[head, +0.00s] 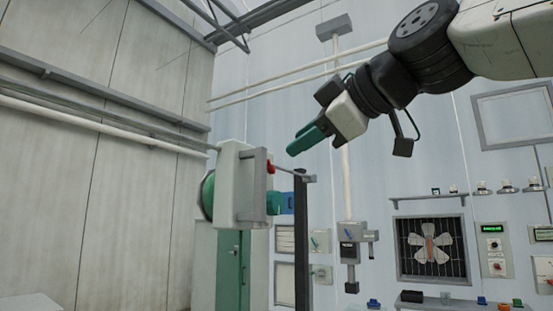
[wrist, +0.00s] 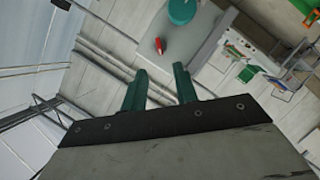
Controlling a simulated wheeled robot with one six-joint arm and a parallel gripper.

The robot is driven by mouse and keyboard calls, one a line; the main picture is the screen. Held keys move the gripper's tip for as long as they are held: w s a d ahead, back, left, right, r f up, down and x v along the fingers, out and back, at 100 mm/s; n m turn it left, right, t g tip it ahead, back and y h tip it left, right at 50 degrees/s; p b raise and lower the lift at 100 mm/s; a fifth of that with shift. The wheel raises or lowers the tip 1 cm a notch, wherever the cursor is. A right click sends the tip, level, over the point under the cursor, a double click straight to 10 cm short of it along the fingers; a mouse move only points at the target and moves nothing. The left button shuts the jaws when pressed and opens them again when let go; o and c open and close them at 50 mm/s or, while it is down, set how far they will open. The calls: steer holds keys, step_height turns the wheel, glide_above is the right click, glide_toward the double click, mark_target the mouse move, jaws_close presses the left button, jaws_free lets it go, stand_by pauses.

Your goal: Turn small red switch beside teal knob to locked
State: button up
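The small red switch (head: 270,166) sits near the top of the face of a pale grey box (head: 228,182), which is seen nearly edge-on. The teal knob (head: 273,203) sticks out of the same face below the switch. In the wrist view the red switch (wrist: 160,45) is a short red lever beside the round teal knob (wrist: 182,11). My gripper (head: 292,146) has green fingers and is to the right of the box, slightly above the switch and apart from it. In the wrist view my gripper (wrist: 160,70) is open and empty, with the switch beyond the gap.
A dark post (head: 302,240) stands just right of the box, with a thin bar at its top. A blue part (head: 288,203) shows beside the teal knob. A fan (head: 431,249) and other panels are on the back wall. Space between my gripper and the box looks clear.

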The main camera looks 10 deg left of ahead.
mark_target(271, 162)
steer(key=x, duration=0.7)
steer(key=shift+w+a, duration=0.15)
jaws_close()
